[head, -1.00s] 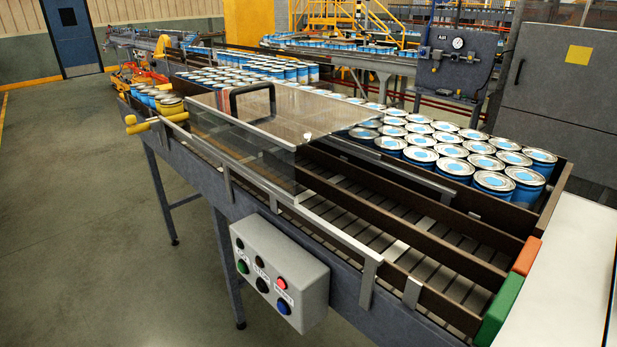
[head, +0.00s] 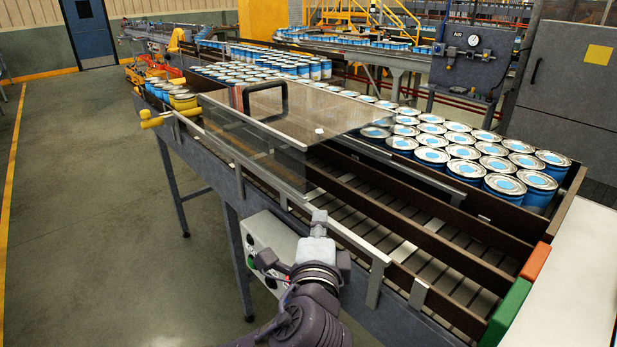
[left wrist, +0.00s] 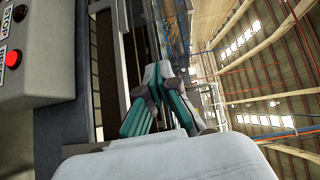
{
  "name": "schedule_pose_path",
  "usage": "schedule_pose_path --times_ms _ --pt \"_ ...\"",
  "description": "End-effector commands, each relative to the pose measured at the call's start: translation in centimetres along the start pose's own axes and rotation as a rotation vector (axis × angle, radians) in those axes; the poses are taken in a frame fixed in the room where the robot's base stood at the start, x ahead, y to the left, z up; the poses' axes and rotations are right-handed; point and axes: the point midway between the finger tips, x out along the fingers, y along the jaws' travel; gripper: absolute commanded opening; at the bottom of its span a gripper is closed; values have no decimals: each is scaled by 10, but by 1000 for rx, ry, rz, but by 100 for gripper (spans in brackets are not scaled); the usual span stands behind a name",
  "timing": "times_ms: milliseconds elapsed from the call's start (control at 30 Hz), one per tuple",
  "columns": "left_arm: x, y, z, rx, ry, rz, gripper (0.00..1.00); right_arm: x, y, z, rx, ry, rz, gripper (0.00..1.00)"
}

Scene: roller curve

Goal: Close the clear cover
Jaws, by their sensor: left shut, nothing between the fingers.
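The clear cover (head: 335,112) is a see-through panel over the roller conveyor, with a clear front side and a metal lower edge. Its black handle (head: 265,87) stands up near the far left end. I cannot tell exactly how far the cover is tilted. My left gripper (head: 319,216) is in front of the conveyor's near rail, right of and below the cover, apart from the handle. Its fingers, with teal sides, also show in the left wrist view (left wrist: 159,74), shut and empty. My right gripper is not in view.
A grey control box (head: 262,240) with buttons hangs under the near rail, partly hidden by my arm. Rows of blue cans (head: 465,165) fill the far lane. Yellow knobs (head: 150,119) stick out at the rail's left. The floor at left is clear.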

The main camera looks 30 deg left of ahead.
Motion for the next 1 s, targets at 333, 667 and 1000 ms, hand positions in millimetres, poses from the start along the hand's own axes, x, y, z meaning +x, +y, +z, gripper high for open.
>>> schedule_pose_path --times_ms 333,667,1000 --pt "36 -16 0 31 -11 -44 0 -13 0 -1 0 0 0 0" --pt "105 -20 3 28 -10 -41 0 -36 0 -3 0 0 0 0" --pt "127 -17 28 25 -7 -39 0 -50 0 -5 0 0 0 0"
